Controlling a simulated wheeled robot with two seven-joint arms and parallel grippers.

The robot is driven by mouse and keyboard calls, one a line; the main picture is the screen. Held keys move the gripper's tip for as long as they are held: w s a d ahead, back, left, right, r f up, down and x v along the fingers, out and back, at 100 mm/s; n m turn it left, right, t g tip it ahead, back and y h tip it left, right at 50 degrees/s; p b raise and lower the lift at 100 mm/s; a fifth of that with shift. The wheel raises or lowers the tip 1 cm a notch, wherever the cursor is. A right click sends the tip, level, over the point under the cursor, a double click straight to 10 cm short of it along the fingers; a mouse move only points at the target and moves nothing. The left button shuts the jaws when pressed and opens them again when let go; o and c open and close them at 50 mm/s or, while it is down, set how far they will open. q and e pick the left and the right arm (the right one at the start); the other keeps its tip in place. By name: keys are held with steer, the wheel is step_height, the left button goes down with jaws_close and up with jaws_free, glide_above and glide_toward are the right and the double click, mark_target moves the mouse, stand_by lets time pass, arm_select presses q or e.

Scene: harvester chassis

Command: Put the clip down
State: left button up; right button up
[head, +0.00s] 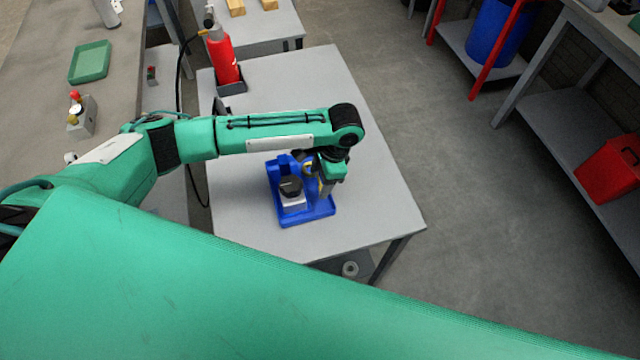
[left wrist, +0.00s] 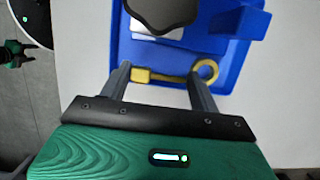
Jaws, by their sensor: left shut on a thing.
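My left gripper (left wrist: 160,76) is shut on the yellow clip in the left wrist view. The clip (left wrist: 172,78) has a bar lying across between the two fingers and a ring at its right end, by the right finger. Below it is a blue tray-like fixture (left wrist: 238,62); I cannot tell whether the clip touches it. In the head view the left gripper (head: 326,184) points down at the right side of the blue fixture (head: 308,218), and only a little yellow shows there. A pale block with a black top (head: 292,193) sits in the fixture.
The fixture stands on a grey table (head: 370,205) with free room around it. A red extinguisher-like bottle (head: 222,58) stands at the table's back left. A bench (head: 115,100) with a green tray (head: 90,62) is at left. A shelf with a red bin (head: 612,168) is at right.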

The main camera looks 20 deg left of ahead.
mark_target(317, 194)
arm_select(q)
steer(key=shift+f, duration=2.3)
arm_select(e)
steer(key=shift+s+r, duration=0.25)
steer(key=shift+s, duration=0.1)
arm_select(q)
steer(key=o, duration=0.7)
steer(key=shift+f, duration=0.1)
steer(key=shift+r, duration=0.25)
steer(key=b+v, duration=0.2)
steer(key=v, duration=1)
arm_select(e)
step_height(317, 194, down, 2)
steer(key=shift+f, duration=0.15)
arm_select(q)
steer(key=shift+f, duration=0.1)
